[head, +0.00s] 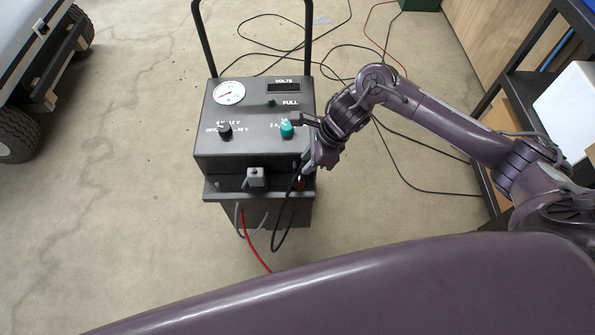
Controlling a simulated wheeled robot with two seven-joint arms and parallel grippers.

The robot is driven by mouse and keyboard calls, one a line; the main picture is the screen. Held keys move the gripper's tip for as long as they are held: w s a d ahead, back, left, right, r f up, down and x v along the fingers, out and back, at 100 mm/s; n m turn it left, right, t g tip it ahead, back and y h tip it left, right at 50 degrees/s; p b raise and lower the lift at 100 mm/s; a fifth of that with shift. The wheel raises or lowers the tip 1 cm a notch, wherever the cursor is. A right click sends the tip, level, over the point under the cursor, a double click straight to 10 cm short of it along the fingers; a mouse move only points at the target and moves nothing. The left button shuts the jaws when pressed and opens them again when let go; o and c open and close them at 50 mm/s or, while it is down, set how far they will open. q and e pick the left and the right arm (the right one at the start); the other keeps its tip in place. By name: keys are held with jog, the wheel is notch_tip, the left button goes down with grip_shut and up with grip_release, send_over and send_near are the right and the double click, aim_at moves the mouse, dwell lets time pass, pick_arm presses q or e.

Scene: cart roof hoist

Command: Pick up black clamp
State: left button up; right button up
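The charger (245,150) is a dark grey box with a dial, a VOLTS display and two knobs, standing on the floor. A shelf runs along its front. A black cable (277,240) loops up from below the shelf to my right gripper (305,170), which is at the shelf's right end. I cannot make out the black clamp; the gripper may hide it. The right fingertips are small and dark, so I cannot tell whether they are open or shut on something. A small grey block (256,177) sits on the shelf, left of the gripper. My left gripper is out of view.
A small red-orange part (299,184) shows just below the gripper. A red cable (252,252) hangs from the charger's front. Black cables (400,150) lie on the floor behind and right. A dark rack (510,85) stands at right, a wheeled cart (40,60) at left.

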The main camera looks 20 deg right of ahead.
aim_at(297, 173)
jog(key=p+x, duration=0.1)
jog(key=x, duration=0.5)
jog(key=shift+w+a+f, duration=0.15)
jog(key=shift+w+f, duration=0.1)
jog(key=shift+f, duration=0.1)
jog(key=shift+w+a+f, duration=0.1)
jog(key=shift+a+f, duration=0.05)
jog(key=shift+f, duration=0.5)
jog(key=shift+c, duration=0.3)
jog(key=shift+r, duration=0.1)
grip_shut()
